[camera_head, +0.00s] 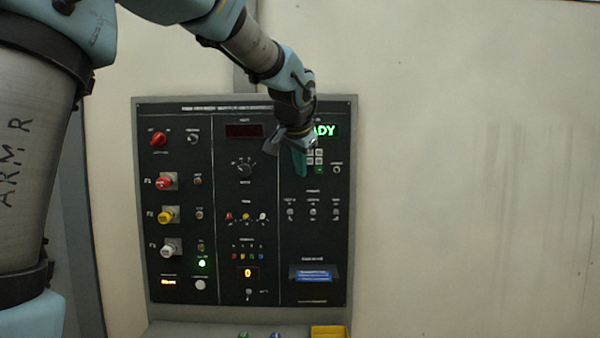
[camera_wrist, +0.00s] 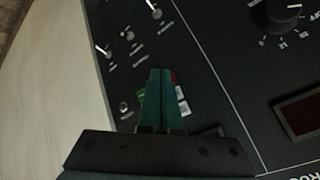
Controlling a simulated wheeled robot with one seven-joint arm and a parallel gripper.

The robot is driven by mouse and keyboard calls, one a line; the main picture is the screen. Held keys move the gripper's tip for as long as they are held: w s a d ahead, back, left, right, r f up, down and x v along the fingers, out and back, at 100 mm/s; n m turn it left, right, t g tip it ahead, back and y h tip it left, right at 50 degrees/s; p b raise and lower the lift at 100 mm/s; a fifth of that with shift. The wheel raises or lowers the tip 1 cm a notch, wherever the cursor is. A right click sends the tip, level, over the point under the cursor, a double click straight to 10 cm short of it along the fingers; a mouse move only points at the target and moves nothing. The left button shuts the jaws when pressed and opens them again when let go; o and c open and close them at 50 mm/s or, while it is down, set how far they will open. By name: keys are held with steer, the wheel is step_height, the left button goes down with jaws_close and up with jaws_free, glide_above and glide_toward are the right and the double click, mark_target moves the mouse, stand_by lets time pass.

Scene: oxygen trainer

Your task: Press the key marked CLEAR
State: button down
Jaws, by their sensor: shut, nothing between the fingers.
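The small keypad (camera_head: 319,158) is on the right column of the black panel, under a green lit display (camera_head: 326,131) of which "ADY" shows. Its left part is hidden behind my gripper (camera_head: 300,174). In the wrist view my gripper (camera_wrist: 160,71) has its green fingers together and empty, over the keypad. A red key (camera_wrist: 174,77) and pale keys (camera_wrist: 183,105) show to the right of the fingers, and a green key (camera_wrist: 141,95) to the left. The marking CLEAR cannot be read on any key. Whether the fingertips touch a key cannot be told.
The panel (camera_head: 265,200) also bears a rotary knob (camera_head: 244,167), toggle switches (camera_head: 313,212), and red, yellow and white knobs at left. A yellow tray (camera_head: 329,331) is at the bottom edge. The wall to the right is bare.

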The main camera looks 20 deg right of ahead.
steer(key=shift+s+a, duration=0.15)
steer(key=shift+s, duration=0.3)
steer(key=shift+s+a+b, duration=0.35)
steer(key=shift+s+b, duration=0.1)
steer(key=shift+s, duration=0.3)
steer(key=shift+s+a+b, duration=0.4)
steer(key=shift+s+b, duration=0.05)
steer(key=shift+s, duration=0.3)
steer(key=shift+s+a+b, duration=0.35)
steer(key=shift+s+b, duration=0.1)
steer(key=shift+s, duration=0.3)
steer(key=w+a+f+n+g+y, duration=0.25)
steer(key=a+f+n, duration=0.35)
steer(key=a+f, duration=1.25)
steer(key=s+a+f+n+g+y, duration=0.1)
steer(key=s+a+f+n, duration=0.2)
steer(key=s+a+f, duration=0.2)
steer(key=s+a+f+n+g+y, duration=0.1)
steer(key=s+a+f, duration=0.5)
steer(key=a, duration=0.6)
step_height(320, 180, down, 2)
steer(key=shift+s+a+f+n+g, duration=0.1)
steer(key=shift+s+a+n+g, duration=0.15)
steer(key=shift+n+g, duration=0.75)
steer(key=c, duration=1.6)
jaws_free()
steer(key=shift+t, duration=0.25)
